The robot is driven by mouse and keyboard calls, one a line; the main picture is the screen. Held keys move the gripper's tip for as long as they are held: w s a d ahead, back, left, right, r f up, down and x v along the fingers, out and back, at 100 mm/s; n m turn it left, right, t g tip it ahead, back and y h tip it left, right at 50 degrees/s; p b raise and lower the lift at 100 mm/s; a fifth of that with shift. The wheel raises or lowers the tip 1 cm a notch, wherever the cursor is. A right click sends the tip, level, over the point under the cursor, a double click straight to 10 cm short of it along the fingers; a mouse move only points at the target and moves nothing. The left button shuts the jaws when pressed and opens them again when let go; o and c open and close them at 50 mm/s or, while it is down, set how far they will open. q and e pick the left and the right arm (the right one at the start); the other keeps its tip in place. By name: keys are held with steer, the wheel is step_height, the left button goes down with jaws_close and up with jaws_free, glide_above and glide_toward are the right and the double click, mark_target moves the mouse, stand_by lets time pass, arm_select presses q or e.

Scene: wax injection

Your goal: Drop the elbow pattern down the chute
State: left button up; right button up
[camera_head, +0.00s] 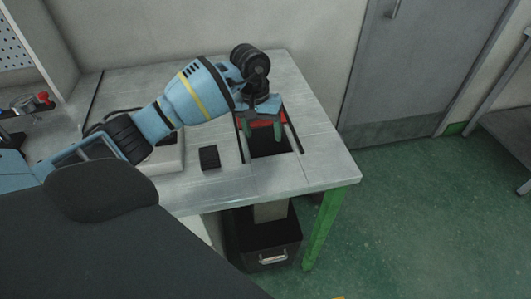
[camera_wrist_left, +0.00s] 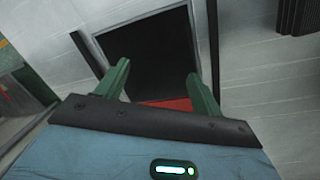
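The chute is a dark rectangular opening (camera_head: 268,147) in the grey table top, with raised dark rails at its sides. It also fills the upper middle of the left wrist view (camera_wrist_left: 150,55). A red strip (camera_wrist_left: 170,104) lies along one end of the opening. My left gripper (camera_head: 263,133) points down over the opening. Its two green fingers are apart, and the left wrist view shows nothing between them (camera_wrist_left: 157,70). I cannot make out an elbow pattern in either view. The inside of the chute is too dark to read. My right gripper is not in view.
A small black ribbed block (camera_head: 209,157) sits on the table left of the chute. A black bin (camera_head: 266,250) with a handle stands below the table, under a pale duct (camera_head: 270,211). A green table leg (camera_head: 325,228) stands at its right. The green floor (camera_head: 420,215) to the right is clear.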

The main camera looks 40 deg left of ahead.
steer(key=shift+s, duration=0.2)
arm_select(q)
step_height(320, 180, up, 8)
steer(key=shift+s+a+f, duration=0.15)
steer(key=shift+a, duration=0.3)
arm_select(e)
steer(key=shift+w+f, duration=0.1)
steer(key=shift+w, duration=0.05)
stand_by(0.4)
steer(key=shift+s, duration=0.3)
